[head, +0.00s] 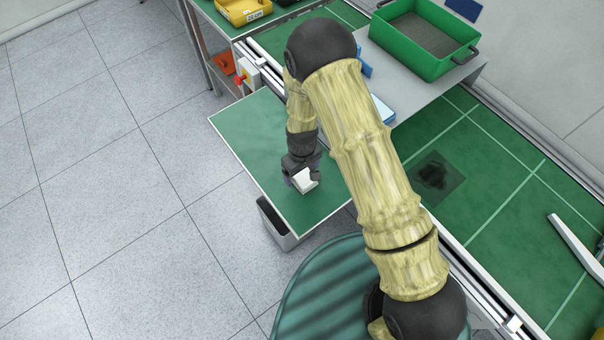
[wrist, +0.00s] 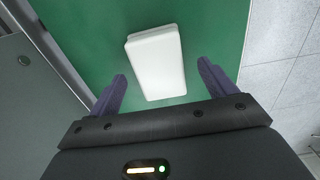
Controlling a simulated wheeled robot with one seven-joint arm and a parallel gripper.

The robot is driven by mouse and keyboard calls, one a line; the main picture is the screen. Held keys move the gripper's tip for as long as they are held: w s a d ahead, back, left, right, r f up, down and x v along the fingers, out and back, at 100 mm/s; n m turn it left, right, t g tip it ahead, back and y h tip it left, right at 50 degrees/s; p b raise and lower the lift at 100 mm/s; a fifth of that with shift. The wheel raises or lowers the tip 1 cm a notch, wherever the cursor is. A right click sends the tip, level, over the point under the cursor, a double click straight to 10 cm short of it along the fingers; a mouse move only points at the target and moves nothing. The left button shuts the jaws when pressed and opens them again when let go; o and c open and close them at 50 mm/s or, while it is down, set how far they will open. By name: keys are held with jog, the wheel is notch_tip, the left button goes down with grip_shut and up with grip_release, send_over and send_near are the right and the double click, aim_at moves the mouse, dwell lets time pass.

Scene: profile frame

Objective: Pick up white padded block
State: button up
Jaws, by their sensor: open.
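The white padded block (wrist: 156,62) lies on the green table top (wrist: 78,30) in the wrist view, slightly tilted in the picture. In the head view the block (head: 305,181) shows at my gripper, partly hidden by it. My gripper (wrist: 162,86) is open, with one purple finger on each side of the block's near end. There are gaps between the fingers and the block in the wrist view. I cannot tell how high the fingertips are above the table.
A grey bin (head: 276,222) stands below the table's front-left edge. A green crate (head: 425,40) sits on a grey surface (head: 455,73) at the back right. A yellow box (head: 243,11) is at the top. The green table (head: 250,135) is bare left of my gripper.

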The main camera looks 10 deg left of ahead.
aim_at(302, 174)
jog(key=shift+f, duration=1.05)
jog(key=c, duration=1.1)
jog(key=shift+r, duration=0.1)
notch_tip(302, 174, up, 10)
jog(key=b, duration=0.2)
jog(key=shift+b, duration=0.3)
